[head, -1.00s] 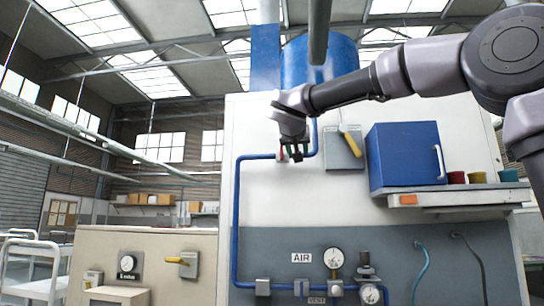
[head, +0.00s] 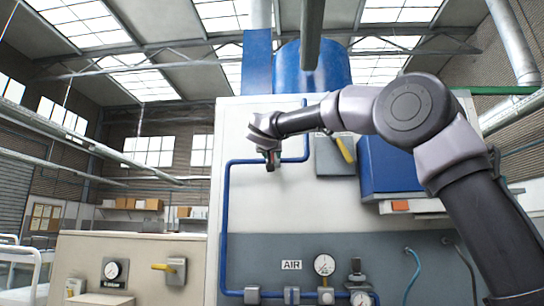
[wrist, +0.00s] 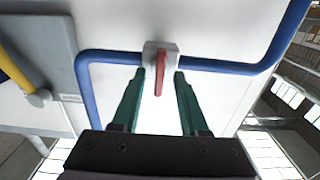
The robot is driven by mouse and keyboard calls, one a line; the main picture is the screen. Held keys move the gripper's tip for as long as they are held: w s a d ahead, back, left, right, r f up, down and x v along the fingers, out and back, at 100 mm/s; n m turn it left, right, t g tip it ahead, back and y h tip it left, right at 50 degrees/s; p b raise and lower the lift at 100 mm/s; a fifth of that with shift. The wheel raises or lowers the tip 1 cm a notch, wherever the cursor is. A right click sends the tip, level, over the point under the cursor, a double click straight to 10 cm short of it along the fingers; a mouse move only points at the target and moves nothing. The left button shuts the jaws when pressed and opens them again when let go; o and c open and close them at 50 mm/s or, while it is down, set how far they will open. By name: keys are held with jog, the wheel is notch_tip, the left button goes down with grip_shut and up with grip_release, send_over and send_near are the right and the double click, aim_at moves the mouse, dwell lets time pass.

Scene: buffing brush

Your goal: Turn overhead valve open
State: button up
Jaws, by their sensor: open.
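The overhead valve has a grey body (wrist: 152,48) on a blue pipe (wrist: 105,56) and a short red handle (wrist: 160,75) that sits across the pipe line in the wrist view. My gripper (wrist: 160,74) is open, with one green finger on each side of the red handle. A gap shows between the handle and each fingertip. In the head view my gripper (head: 271,161) is up against the blue pipe (head: 245,162) high on the white wall, and it mostly hides the valve there.
A grey plate with a yellow lever (head: 345,149) is mounted just right of my gripper. A blue cabinet (head: 388,165) stands on a shelf behind my arm. Lower down are gauges (head: 324,265) and another yellow lever (head: 164,267) on a beige panel.

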grip_shut()
jog(key=shift+n, duration=0.4)
jog(key=n, duration=1.7)
jog(key=shift+w+a+f, duration=0.1)
jog(key=shift+a+f, duration=0.15)
jog(key=shift+f, duration=0.15)
dwell(0.4)
